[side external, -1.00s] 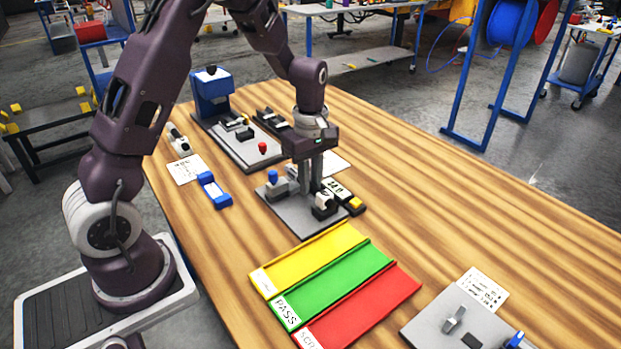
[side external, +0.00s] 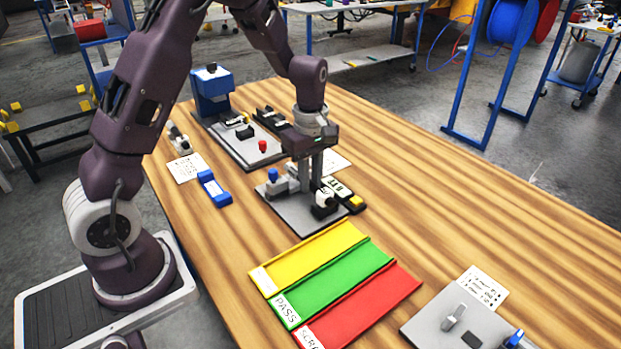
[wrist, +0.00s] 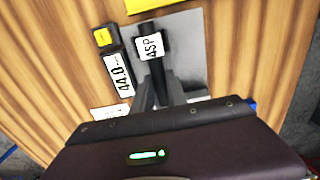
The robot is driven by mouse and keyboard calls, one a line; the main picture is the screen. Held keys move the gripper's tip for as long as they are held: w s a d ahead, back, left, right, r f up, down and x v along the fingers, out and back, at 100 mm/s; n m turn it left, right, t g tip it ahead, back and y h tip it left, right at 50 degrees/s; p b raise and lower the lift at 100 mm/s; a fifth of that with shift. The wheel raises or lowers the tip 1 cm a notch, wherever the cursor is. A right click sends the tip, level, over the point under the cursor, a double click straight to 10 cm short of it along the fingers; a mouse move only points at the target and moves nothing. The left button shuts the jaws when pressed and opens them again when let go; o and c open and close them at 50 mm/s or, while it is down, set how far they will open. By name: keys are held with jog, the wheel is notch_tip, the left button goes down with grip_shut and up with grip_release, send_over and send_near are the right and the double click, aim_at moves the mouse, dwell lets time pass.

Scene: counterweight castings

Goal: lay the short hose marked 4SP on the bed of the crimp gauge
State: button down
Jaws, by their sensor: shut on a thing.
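The short hose (wrist: 157,65) is black with a white tag reading 4SP. My gripper (wrist: 161,92) is shut on its near end in the wrist view; the fingers hide part of it. In the side view my gripper (side external: 315,188) points down over the crimp gauge, and the hose's pale tag (side external: 323,199) shows at the fingertips. The crimp gauge (side external: 290,215) is a grey plate with a blue-knobbed block (side external: 276,182) on its left. Its bed is mostly hidden by my fingers and the hose. I cannot tell whether the hose touches the bed.
A black readout (wrist: 118,72) with a yellow button lies beside the plate, showing about 44.0. Yellow, green and red trays (side external: 335,285) lie in front. A blue-posted fixture (side external: 212,90) stands behind, a blue device (side external: 213,190) left.

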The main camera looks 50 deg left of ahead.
jog(key=shift+f, duration=0.7)
jog(key=c, duration=1.3)
grip_release()
jog(key=shift+o, duration=0.2)
jog(key=shift+r, duration=3.5)
